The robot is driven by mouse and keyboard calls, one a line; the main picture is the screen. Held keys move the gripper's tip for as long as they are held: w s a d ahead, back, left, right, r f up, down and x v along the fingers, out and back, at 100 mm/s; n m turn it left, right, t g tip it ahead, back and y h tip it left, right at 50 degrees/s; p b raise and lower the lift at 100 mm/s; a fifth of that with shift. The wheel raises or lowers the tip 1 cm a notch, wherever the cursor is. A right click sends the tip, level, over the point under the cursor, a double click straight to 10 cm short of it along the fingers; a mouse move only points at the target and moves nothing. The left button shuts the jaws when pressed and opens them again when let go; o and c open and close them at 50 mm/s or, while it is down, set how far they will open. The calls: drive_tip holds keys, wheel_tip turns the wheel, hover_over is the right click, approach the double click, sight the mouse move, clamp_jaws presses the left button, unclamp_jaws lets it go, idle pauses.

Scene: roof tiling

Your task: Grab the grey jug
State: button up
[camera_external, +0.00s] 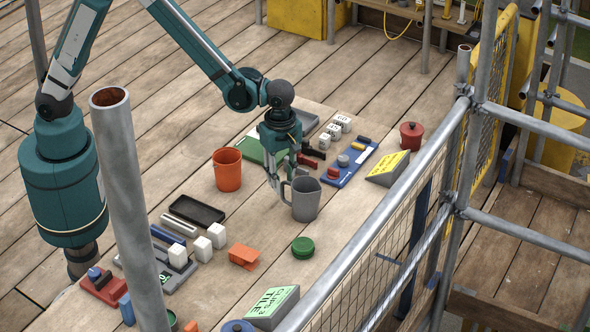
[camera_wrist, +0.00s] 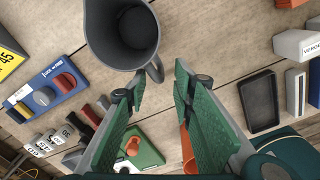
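The grey jug (camera_external: 306,199) stands upright on the wooden deck near the middle of the external view, its handle on the left side. In the wrist view the jug (camera_wrist: 122,32) is at the top, seen into its open mouth, with its handle (camera_wrist: 156,68) pointing down and right. My gripper (camera_external: 274,183) is just left of the jug, pointing down near the handle. In the wrist view my gripper (camera_wrist: 160,85) has its green-padded fingers apart, with nothing between the tips. The handle lies just beyond the tips; whether they touch it I cannot tell.
An orange bucket (camera_external: 227,169) stands left of the gripper. A green round lid (camera_external: 302,247) and a black tray (camera_external: 193,211) lie in front. A metal railing (camera_external: 390,215) runs along the right.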

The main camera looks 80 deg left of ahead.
drive_tip(key=shift+w+f, duration=0.1)
drive_tip(key=shift+f, duration=2.5)
drive_tip(key=shift+c, duration=0.7)
clamp_jaws()
